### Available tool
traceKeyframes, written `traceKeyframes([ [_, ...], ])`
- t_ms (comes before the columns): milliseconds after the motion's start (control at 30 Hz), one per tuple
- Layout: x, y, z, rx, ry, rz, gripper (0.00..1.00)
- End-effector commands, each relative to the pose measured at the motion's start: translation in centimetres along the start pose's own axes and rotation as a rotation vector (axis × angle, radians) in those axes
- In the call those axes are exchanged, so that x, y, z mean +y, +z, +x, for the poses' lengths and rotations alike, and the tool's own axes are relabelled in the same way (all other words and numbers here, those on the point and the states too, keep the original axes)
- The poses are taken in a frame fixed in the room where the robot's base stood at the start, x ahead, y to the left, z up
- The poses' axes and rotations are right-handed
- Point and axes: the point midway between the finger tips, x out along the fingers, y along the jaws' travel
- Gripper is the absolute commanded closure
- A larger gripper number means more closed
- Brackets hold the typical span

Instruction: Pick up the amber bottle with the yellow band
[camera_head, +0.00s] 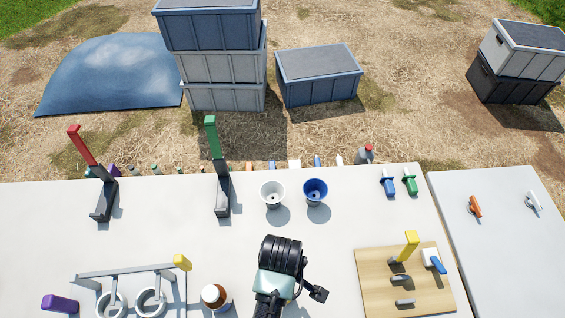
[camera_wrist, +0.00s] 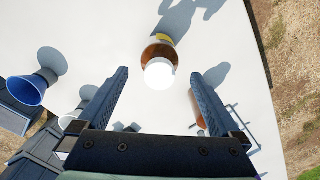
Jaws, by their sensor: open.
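In the wrist view an amber bottle (camera_wrist: 160,51) with a round white cap stands on the white table, seen from above. A yellow patch shows at its far side, which looks like its band. My gripper (camera_wrist: 158,76) is open, with one finger on each side of the white cap in the picture. I cannot tell how high the fingers are above it; no contact shows. In the head view an amber bottle (camera_head: 222,306) with a white cap stands left of my arm; I cannot tell if it is the same one. My fingers are hidden there.
A white funnel (camera_head: 272,192) and a blue funnel (camera_head: 315,190) stand beyond my arm. A rack with white rings (camera_head: 130,272) is at the left, a wooden board (camera_head: 375,290) at the right. Red (camera_head: 82,145) and green (camera_head: 212,138) upright handles stand farther back.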

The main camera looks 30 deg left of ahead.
Motion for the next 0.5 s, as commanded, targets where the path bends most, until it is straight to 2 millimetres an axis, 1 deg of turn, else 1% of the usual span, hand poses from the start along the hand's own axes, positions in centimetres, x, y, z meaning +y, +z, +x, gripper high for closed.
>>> traceKeyframes([
  [167, 0.0, 0.2, 1.3, -0.001, -0.002, 0.001, 0.0],
  [400, 0.0, 0.3, 4.5, 0.0, -0.001, 0.0, 0.0],
  [500, 0.0, 0.3, 5.2, 0.0, 0.0, 0.0, 0.0],
])
